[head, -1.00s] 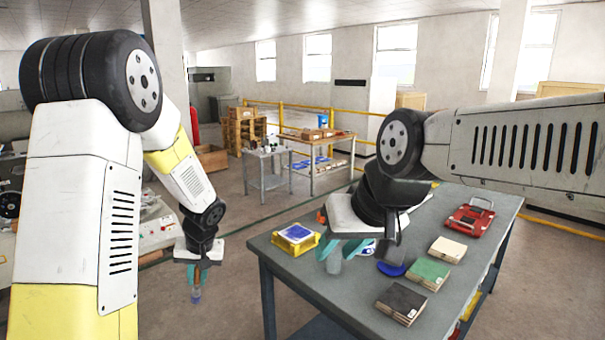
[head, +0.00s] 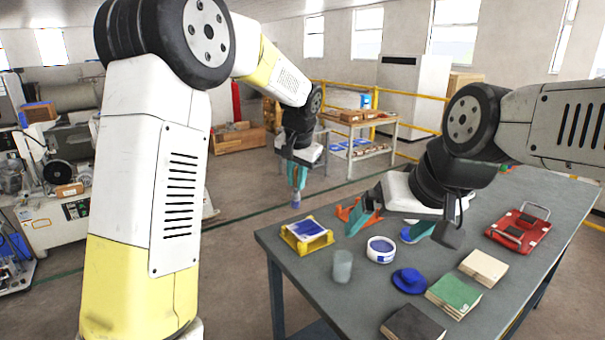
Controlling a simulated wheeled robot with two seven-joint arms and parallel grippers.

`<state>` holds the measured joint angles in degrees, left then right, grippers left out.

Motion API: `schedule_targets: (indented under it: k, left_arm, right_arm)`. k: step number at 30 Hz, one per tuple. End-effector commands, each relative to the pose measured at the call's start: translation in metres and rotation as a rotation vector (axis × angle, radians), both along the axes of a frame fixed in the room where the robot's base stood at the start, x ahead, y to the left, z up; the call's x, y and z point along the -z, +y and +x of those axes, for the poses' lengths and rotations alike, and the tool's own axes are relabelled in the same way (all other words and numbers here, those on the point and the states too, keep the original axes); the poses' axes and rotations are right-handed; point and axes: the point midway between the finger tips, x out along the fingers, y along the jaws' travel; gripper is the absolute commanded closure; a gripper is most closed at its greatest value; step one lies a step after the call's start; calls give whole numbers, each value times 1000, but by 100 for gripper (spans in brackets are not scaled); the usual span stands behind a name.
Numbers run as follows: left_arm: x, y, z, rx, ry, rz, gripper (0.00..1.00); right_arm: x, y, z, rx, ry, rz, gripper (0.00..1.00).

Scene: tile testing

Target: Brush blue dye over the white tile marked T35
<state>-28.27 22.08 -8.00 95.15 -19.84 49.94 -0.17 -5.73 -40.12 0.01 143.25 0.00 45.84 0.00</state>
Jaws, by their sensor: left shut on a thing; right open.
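My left gripper (head: 298,180) is shut on a small upright tool with a bluish lower end (head: 296,200), probably the brush. It hangs over the floor beyond the table's left end. A tile with a blue face and pale edges (head: 307,230) lies on a yellow stand (head: 318,243) at the table's left end. No T35 marking is legible. A white round tub with blue inside (head: 380,250) stands right of the stand. My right gripper (head: 398,230) is open and empty over the table, behind the tub.
A clear cup (head: 342,266), a blue cloth-like item (head: 409,281), and cream (head: 483,266), green (head: 454,295) and black (head: 413,325) stacks are on the table (head: 330,300). An orange item (head: 350,211) is partly hidden behind my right gripper.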

Motion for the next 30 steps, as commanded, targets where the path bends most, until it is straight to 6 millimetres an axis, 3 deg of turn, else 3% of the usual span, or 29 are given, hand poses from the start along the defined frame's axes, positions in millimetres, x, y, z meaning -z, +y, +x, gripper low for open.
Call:
schedule_targets:
  k: [3, 6, 18, 30]
  left_arm:
    - [-13, -12, 0, 49, 1, -6, 100]
    - [-14, -16, 0, 67, 2, -6, 100]
    - [25, -16, -1, 66, 4, -6, 100]
    - [33, -16, 0, 66, 1, -6, 100]
  right_arm:
    - [0, 0, 0, 0, 0, 0, 0]
    - [0, 0, 0, 0, 0, 0, 0]
    - [0, 0, 0, 0, 0, 0, 0]
    - [0, 0, 0, 0, 0, 0, 0]
